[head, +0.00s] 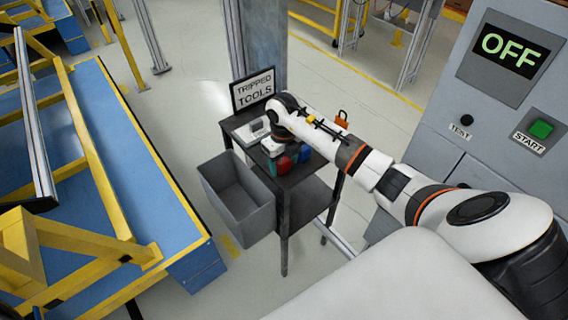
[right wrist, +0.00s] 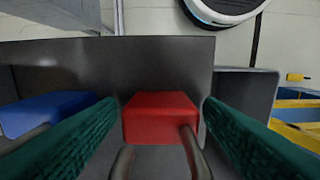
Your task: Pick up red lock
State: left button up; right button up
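The red lock (right wrist: 160,117) sits in the middle of the right wrist view, with its grey shackle towards the camera. The two green-padded fingers of my right gripper (right wrist: 160,108) stand on either side of it, with narrow gaps visible. The gripper is open. In the head view my right gripper (head: 277,150) is over the dark tool cart (head: 240,122), and the red lock (head: 284,166) shows partly below it. A blue lock (right wrist: 45,112) lies to the left of the left finger; it also shows in the head view (head: 305,154). My left gripper is not in view.
A "TRIPPED TOOLS" sign (head: 253,90) stands at the cart's back. A grey bin (head: 240,200) hangs on its left side. An orange lock (head: 342,119) shows right of my forearm. A grey control panel (head: 480,120) reading OFF stands at right; yellow-blue structures are at left.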

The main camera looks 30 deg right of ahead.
jog(key=c, duration=1)
jog(key=shift+r, duration=0.1)
